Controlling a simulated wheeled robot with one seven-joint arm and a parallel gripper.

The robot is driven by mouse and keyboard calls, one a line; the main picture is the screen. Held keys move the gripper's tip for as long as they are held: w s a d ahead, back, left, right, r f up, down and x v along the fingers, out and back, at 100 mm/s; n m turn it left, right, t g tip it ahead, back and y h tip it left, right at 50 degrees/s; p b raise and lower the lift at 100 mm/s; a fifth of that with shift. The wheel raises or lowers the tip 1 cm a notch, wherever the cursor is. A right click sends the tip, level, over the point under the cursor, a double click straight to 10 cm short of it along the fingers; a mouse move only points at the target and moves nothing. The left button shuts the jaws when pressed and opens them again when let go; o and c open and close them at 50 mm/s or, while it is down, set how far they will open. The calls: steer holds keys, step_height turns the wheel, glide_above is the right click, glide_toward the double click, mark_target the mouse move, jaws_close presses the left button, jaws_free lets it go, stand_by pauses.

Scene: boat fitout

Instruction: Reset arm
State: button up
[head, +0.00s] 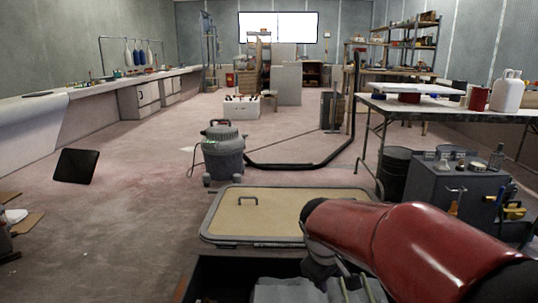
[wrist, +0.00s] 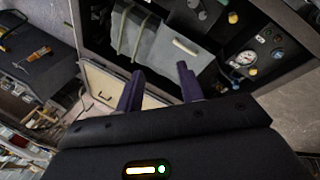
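My arm (head: 410,235), red and glossy, reaches in from the lower right of the head view. It bends down over a dark open compartment (head: 215,280), and my gripper cannot be made out there. In the wrist view my gripper (wrist: 160,82) shows two dark purple fingers spread apart with nothing between them. Beyond the fingers is a grey box (wrist: 160,50) with straps and a pale handle, inside the compartment. I cannot tell the distance from the fingertips to the box.
A tan hatch panel (head: 270,213) with a handle lies just beyond the compartment. A pressure gauge (wrist: 243,58) sits right of the box. A grey vacuum (head: 222,152) stands ahead; a dark tool cabinet (head: 450,190) and a table (head: 430,108) are at right.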

steer(key=s+d+r+m+t+y+p, duration=0.1)
steer(key=s+r+m+p, duration=0.1)
steer(key=s, duration=0.8)
steer(key=s+r+m+t+y+p, duration=0.1)
steer(key=s+r+m+p, duration=0.1)
steer(key=s+r+m, duration=0.3)
steer(key=s+r, duration=0.1)
steer(key=s, duration=0.3)
steer(key=shift+s+d+r+y, duration=0.3)
steer(key=shift+s+d, duration=0.05)
steer(key=shift+s, duration=0.05)
